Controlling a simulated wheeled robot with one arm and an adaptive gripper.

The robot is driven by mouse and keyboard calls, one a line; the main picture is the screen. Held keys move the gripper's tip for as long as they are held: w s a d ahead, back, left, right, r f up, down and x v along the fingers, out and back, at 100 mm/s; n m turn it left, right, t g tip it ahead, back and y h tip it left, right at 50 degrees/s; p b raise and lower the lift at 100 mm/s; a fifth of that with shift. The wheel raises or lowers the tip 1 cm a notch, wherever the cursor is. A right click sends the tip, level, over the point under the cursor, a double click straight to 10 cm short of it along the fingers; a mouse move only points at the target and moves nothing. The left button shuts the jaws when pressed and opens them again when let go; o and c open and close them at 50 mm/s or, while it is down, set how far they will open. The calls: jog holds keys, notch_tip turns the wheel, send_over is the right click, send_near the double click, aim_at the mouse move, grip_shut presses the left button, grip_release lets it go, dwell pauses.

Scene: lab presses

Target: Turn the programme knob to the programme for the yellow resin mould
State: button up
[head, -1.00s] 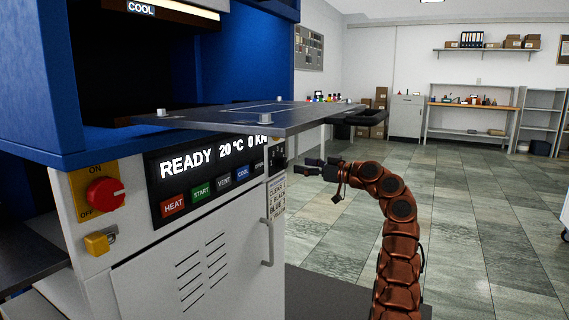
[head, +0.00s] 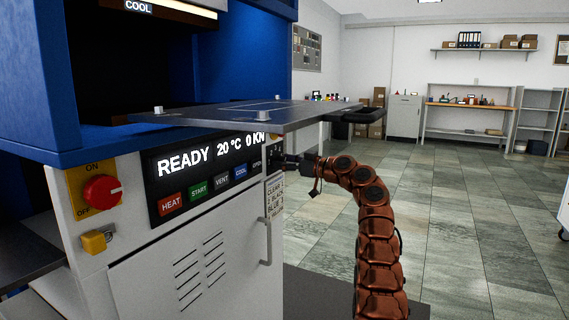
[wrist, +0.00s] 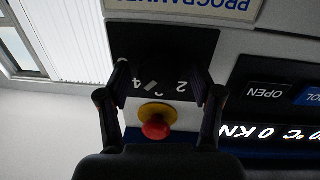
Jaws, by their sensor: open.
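The programme knob (wrist: 160,62) is a dark shape on a black dial plate (wrist: 190,42) in the wrist view, which is upside down. White numbers 4 and 2 show on the plate, with a light mark beside the 4. The knob's pointer is too dark to read. My gripper (wrist: 161,72) is open, one finger on either side of the knob; contact cannot be told. In the head view my gripper (head: 296,161) is at the right edge of the press front and hides the knob. A programme card (head: 275,198) hangs below, its lines only partly legible. No yellow mould is recognisable.
A red button on a yellow base (wrist: 157,122) sits close to the dial. The grey platen (head: 255,116) juts out just above my gripper. The display (head: 210,155) reads READY 20 °C 0 KN.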

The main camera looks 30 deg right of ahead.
jog(key=c, duration=1.1)
